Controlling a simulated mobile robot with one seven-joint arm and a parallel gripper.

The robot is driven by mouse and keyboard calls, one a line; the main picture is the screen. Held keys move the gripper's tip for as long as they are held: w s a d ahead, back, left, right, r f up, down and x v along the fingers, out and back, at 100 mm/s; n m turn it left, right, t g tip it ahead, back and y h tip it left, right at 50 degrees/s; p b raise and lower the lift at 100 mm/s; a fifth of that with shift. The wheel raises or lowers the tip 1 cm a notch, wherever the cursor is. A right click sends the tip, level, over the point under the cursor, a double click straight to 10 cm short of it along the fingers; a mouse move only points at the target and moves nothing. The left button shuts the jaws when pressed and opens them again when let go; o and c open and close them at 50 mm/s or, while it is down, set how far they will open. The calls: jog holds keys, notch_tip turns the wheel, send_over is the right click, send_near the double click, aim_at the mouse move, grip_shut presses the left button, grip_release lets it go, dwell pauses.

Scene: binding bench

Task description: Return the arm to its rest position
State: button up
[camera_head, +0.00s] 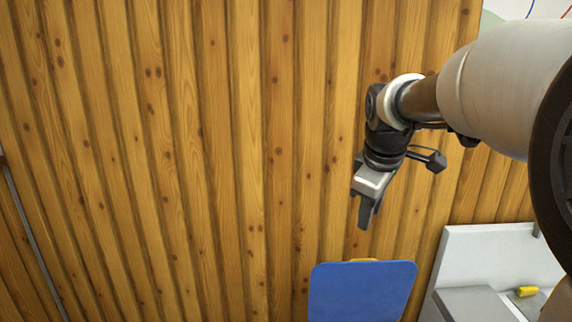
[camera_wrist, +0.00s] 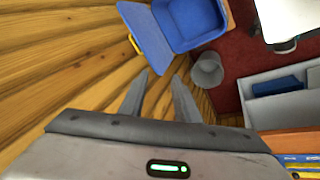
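My arm reaches in from the right of the head view, bent down at the wrist. My gripper (camera_head: 368,212) hangs in front of the wooden plank wall, pointing down, above a blue panel with a yellow handle. In the wrist view my gripper (camera_wrist: 160,76) shows two grey fingers apart with nothing between them. The gripper is open and empty, and touches nothing that I can see.
The blue panel (camera_head: 362,292) belongs to a blue chair or open case (camera_wrist: 185,25); I cannot tell which. A grey bin (camera_wrist: 208,70) stands on the dark red floor (camera_wrist: 238,60). A light grey bench unit (camera_head: 490,255) holds a yellow item (camera_head: 527,291). The plank wall (camera_head: 240,150) fills the left.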

jog(key=s+a+m+p, duration=0.1)
jog(key=s+m, duration=0.4)
jog(key=s, duration=0.6)
jog(key=s+a+f+m+p, duration=0.1)
jog(key=s+m, duration=0.4)
jog(key=s, duration=0.7)
jog(key=shift+s+a+t+y+p, duration=0.25)
jog(key=shift+a+t+y+p, duration=0.25)
jog(key=shift+a, duration=0.4)
